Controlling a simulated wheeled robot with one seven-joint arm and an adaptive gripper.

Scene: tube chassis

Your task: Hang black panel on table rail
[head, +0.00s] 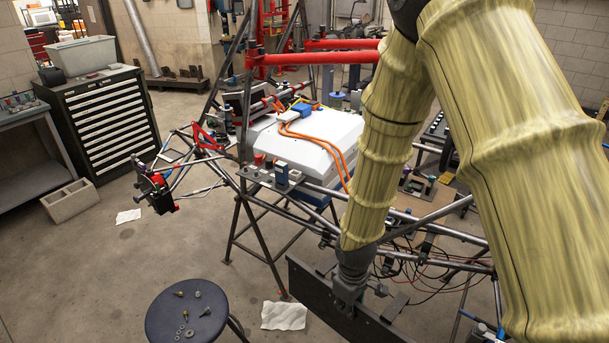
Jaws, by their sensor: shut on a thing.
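The black panel (310,292) is a flat dark board at the bottom centre of the head view. It is tilted in the picture, and its lower right end runs out of view. My gripper (350,294) is shut on it near its upper edge. The fingertips are small here and partly hidden. Grey metal rails (440,230) of the tube frame run behind and to the right of the panel. I cannot tell which one is the table rail. The panel appears in front of the frame, and I cannot tell whether it touches any rail.
A round dark stool (187,312) with loose hardware stands left of the panel. A white box (308,142) with orange cables sits on the chassis. Loose wires (440,272) hang among the tubes at right. A white sheet (284,315) lies on the floor. Open floor lies at left.

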